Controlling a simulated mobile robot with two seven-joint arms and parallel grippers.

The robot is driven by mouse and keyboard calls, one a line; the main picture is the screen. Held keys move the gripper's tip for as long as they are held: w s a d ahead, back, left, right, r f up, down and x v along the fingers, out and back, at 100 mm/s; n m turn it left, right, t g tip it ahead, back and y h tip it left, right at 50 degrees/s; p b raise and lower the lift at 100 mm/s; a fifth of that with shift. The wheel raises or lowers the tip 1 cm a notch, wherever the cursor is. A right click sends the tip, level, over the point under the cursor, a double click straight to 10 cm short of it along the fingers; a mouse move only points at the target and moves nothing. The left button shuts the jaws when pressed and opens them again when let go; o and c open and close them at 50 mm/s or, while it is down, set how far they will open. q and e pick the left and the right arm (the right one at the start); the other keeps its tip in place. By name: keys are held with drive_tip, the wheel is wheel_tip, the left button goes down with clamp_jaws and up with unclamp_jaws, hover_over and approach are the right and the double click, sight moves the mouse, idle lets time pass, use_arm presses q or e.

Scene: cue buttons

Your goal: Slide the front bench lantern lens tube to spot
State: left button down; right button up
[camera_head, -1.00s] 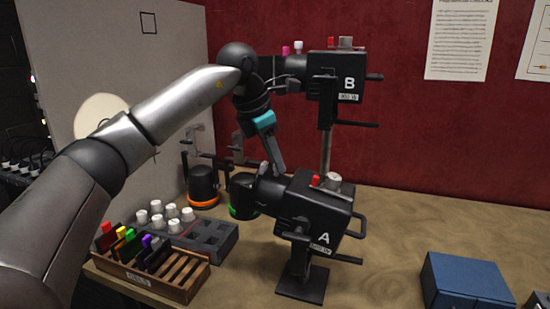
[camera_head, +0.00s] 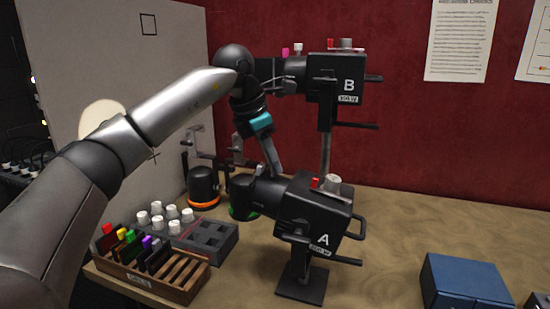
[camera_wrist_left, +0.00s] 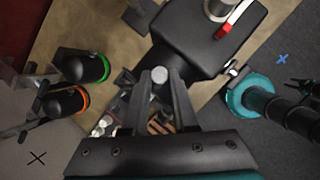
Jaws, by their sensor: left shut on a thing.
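The front lantern marked A (camera_head: 325,213) stands on the bench on a black foot. Its black lens tube (camera_head: 262,190) points left toward the pale board. My left gripper (camera_head: 274,170) comes down from above onto the tube. In the left wrist view its fingers (camera_wrist_left: 160,82) are shut on a small grey round knob (camera_wrist_left: 159,74) on top of the tube. A pale light disc (camera_head: 98,116) shows on the board (camera_head: 180,60), partly covered by my left arm. My right gripper is out of view.
Lantern B (camera_head: 338,76) stands higher, behind A. Lanterns with an orange ring (camera_head: 203,187) and a green ring (camera_head: 242,211) sit behind the tube. A wooden rack (camera_head: 150,270), a grey tray (camera_head: 210,235) and a blue box (camera_head: 462,280) are on the bench.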

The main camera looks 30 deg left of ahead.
use_arm(q)
drive_tip(key=shift+s+a+r+p, duration=0.15)
drive_tip(key=shift+a+p, duration=0.1)
drive_tip(key=shift+a, duration=0.2)
drive_tip(key=shift+a+r+p, duration=0.15)
drive_tip(key=shift+a+p, duration=0.05)
drive_tip(key=shift+a, duration=0.25)
drive_tip(key=c, duration=1)
unclamp_jaws()
drive_tip(key=shift+a, duration=0.1)
drive_tip(key=shift+f, duration=0.1)
drive_tip(key=p+v, duration=0.2)
drive_tip(key=v, duration=1.3)
drive_tip(key=shift+s, duration=0.1)
